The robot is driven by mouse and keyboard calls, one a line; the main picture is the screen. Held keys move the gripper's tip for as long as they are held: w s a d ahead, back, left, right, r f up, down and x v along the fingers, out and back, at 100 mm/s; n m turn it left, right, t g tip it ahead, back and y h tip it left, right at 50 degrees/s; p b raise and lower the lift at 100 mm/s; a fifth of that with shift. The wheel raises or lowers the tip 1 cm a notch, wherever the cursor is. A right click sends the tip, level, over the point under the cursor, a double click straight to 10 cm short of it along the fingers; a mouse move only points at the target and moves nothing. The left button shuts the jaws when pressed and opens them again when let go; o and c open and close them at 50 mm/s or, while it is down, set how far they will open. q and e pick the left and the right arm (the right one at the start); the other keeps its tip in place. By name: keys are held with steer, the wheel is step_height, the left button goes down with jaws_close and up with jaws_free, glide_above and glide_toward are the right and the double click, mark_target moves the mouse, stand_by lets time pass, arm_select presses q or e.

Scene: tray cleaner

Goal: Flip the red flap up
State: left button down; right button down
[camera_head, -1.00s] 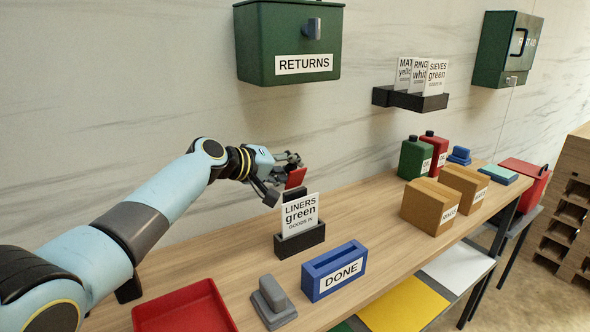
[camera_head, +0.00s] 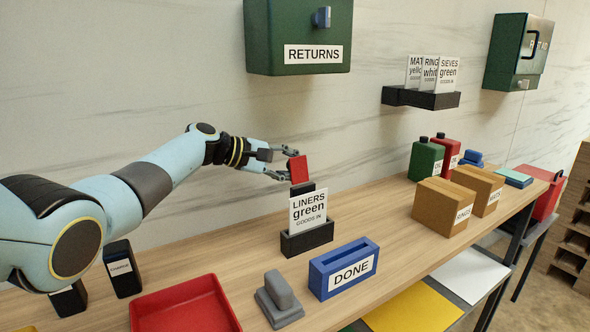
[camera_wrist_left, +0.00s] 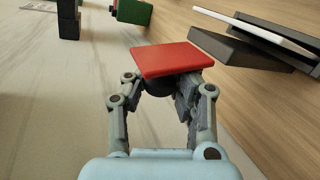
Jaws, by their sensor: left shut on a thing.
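The red flap (camera_head: 298,169) is a small square plate standing roughly upright above a black post (camera_head: 302,188), behind the LINERS card (camera_head: 308,209). My left gripper (camera_head: 286,165) reaches it from the left, its fingers at the flap's near edge. In the left wrist view the flap (camera_wrist_left: 172,58) lies across the fingertips, with a dark round part under it. My left gripper (camera_wrist_left: 168,95) is shut on the flap; the exact contact is partly hidden by the plate. My right gripper is not in view.
The LINERS card stands in a black holder (camera_head: 306,239) just in front. A blue DONE box (camera_head: 344,268), a grey handled block (camera_head: 279,300) and a red tray (camera_head: 184,304) are nearer. The green RETURNS box (camera_head: 298,36) hangs above. Brown boxes (camera_head: 443,205) stand right.

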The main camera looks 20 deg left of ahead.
arm_select(q)
steer(key=shift+a+f, duration=0.15)
steer(key=shift+a, duration=0.05)
stand_by(0.3)
steer(key=c, duration=1)
jaws_free()
steer(key=shift+s+a, duration=0.15)
steer(key=shift+c, duration=0.2)
steer(key=v, duration=1.1)
steer(key=shift+s+a+r, duration=0.2)
steer(key=shift+s+r, duration=0.05)
